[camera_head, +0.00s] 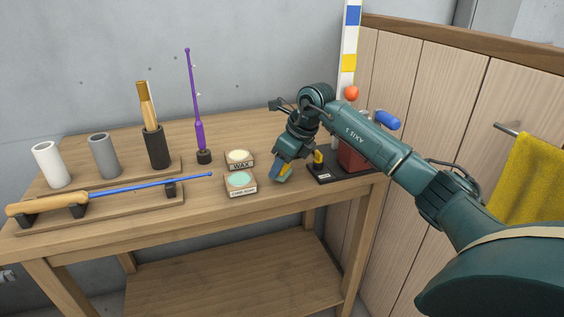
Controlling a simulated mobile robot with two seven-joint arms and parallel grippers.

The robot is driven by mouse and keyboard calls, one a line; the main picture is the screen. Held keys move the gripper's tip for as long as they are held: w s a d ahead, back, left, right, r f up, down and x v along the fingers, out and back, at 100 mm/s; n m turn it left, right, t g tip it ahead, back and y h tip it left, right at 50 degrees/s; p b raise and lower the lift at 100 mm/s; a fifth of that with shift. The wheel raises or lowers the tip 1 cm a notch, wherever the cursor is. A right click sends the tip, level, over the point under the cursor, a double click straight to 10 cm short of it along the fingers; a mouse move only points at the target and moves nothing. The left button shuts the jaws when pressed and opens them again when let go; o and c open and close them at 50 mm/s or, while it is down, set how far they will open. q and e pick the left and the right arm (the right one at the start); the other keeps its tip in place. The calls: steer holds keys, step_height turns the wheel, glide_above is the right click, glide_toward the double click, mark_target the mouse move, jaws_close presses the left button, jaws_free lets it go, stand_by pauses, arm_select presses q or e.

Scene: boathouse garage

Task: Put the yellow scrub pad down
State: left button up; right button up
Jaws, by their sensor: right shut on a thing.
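My right gripper (281,172) reaches in from the right over the workbench (222,206). It points down and is shut on the yellow scrub pad (287,169). My left gripper is not in view.
A wax tin (240,159) and a tin with pale green contents (240,183) stand just left of my gripper. A black stand (340,170) with a small yellow item and a red box (352,155) are to its right. A purple rod (195,100) stands behind. A blue rod (140,186) lies on a rack.

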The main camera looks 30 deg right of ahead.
steer(key=shift+f, duration=0.4)
steer(key=shift+f+b, duration=0.3)
steer(key=o, duration=1)
steer(key=v, duration=1.3)
steer(key=shift+r, duration=0.15)
jaws_close()
stand_by(1.2)
